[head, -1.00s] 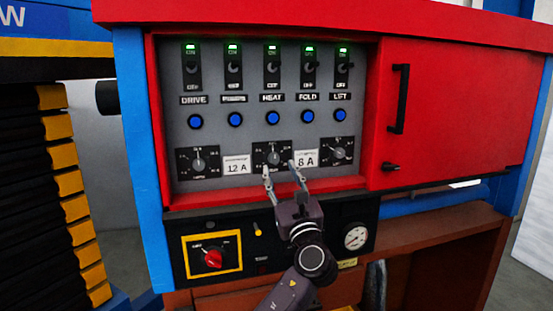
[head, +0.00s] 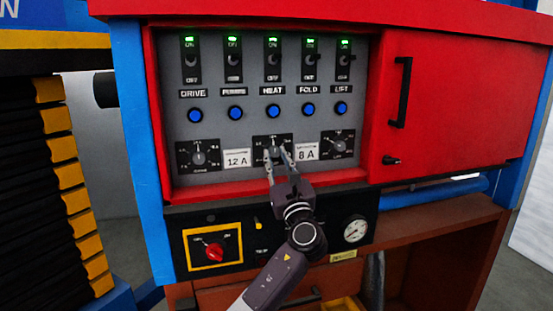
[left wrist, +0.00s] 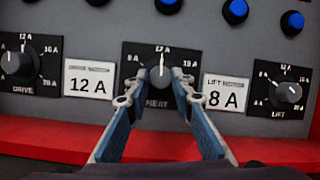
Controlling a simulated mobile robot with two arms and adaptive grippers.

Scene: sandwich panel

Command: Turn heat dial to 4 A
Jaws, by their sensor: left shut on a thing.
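The heat dial (left wrist: 160,76) is a small round knob on a black scale plate in the middle of the grey panel's lower row. In the left wrist view its white pointer line stands upright, toward the 12 A mark at the top. The word HEAT shows partly below it. In the head view the dial (head: 275,150) is partly covered by my fingers. My left gripper (head: 277,152) has its fingertips at the two sides of the knob and is shut on it. It also shows in the left wrist view (left wrist: 158,84). My right gripper is not in view.
The drive dial (left wrist: 18,64) and a 12 A label (left wrist: 88,84) are on the left. An 8 A label (left wrist: 224,94) and the lift dial (left wrist: 288,92) are on the right. A red ledge (head: 225,192) runs below. A red rotary switch (head: 213,252) sits lower left.

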